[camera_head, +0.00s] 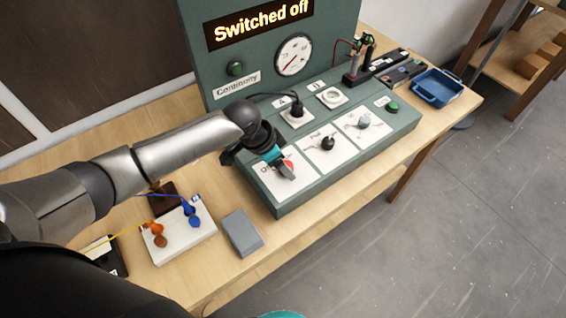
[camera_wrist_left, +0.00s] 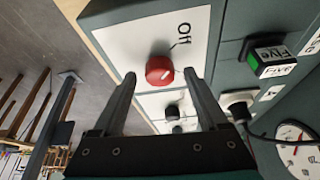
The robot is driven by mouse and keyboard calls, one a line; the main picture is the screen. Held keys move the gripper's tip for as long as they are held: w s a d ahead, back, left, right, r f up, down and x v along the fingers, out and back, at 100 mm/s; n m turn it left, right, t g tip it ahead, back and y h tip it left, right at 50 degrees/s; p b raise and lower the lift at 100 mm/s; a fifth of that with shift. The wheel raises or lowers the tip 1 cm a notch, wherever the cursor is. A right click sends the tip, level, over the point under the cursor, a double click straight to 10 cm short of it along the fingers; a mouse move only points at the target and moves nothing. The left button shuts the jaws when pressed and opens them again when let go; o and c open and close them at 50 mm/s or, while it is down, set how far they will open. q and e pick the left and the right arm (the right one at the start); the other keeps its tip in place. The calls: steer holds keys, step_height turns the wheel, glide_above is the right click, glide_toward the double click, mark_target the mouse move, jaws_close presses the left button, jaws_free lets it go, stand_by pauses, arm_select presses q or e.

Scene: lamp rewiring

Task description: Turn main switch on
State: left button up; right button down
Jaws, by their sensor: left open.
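The main switch is a red rotary knob (camera_wrist_left: 159,69) with a white pointer mark, on a white plate marked "Off" in the left wrist view. In the head view the red knob (camera_head: 287,165) is partly hidden by my left gripper (camera_head: 283,168). My left gripper (camera_wrist_left: 160,76) is open, with one finger on each side of the knob in the wrist view. I cannot tell whether the fingers touch it. The display (camera_head: 260,22) on the green panel reads "Switched off". My right gripper is not in view.
Two other knobs, a black one (camera_head: 327,143) and a grey one (camera_head: 363,122), sit along the console. A black plug (camera_head: 297,108) with a cable stands behind them. A grey block (camera_head: 242,233) and a white board (camera_head: 180,238) lie left of the console. A blue tray (camera_head: 437,88) stands at the far right.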

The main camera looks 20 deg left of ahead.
arm_select(q)
steer(key=shift+d+f, duration=0.1)
steer(key=shift+f, duration=0.15)
steer(key=shift+c, duration=0.3)
jaws_close()
